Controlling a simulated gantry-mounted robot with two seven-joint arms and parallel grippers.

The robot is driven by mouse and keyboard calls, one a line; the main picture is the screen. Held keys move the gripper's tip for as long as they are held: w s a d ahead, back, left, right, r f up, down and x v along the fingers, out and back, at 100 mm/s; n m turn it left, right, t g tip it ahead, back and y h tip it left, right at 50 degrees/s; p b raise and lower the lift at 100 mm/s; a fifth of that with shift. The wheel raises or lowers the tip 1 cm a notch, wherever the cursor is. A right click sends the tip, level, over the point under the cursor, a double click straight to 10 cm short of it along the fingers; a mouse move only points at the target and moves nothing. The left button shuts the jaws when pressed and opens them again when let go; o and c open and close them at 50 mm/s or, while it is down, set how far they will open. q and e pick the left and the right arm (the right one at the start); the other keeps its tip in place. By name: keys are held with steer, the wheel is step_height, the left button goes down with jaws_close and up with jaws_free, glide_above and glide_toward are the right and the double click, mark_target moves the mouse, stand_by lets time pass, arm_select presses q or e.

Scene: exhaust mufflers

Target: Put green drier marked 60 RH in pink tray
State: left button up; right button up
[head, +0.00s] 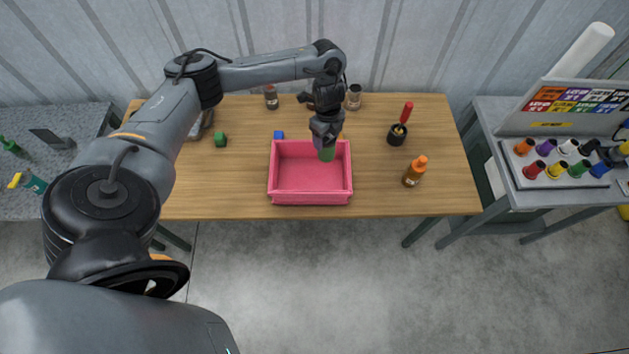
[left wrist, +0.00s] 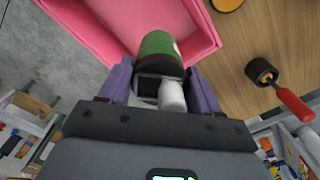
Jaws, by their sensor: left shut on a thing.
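The pink tray (head: 311,197) stands on the wooden table, open side up and with no objects seen in it. My left gripper (head: 325,143) is over the tray's back right part, pointing down. It is shut on a green cylinder (head: 327,155), the drier, which hangs at or just above the tray's inside. In the left wrist view the green drier (left wrist: 160,45) shows between the purple fingers (left wrist: 160,88), with the pink tray (left wrist: 105,35) around it. A white part sits beside it between the fingers. No 60 RH marking is readable. My right gripper is not in view.
Jars stand at the back edge. The table's front right is clear.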

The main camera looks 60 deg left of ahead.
arm_select(q)
steer(key=s+f, duration=0.2)
steer(key=f, duration=0.5)
steer(key=s+a+f, duration=0.1)
steer(key=s+f, duration=0.2)
steer(key=f, duration=0.4)
steer(key=shift+a+f, duration=0.25)
steer(key=shift+f, duration=0.15)
steer(key=shift+s+f, duration=0.1)
steer(key=o, duration=1.1)
steer(key=shift+o, duration=0.2)
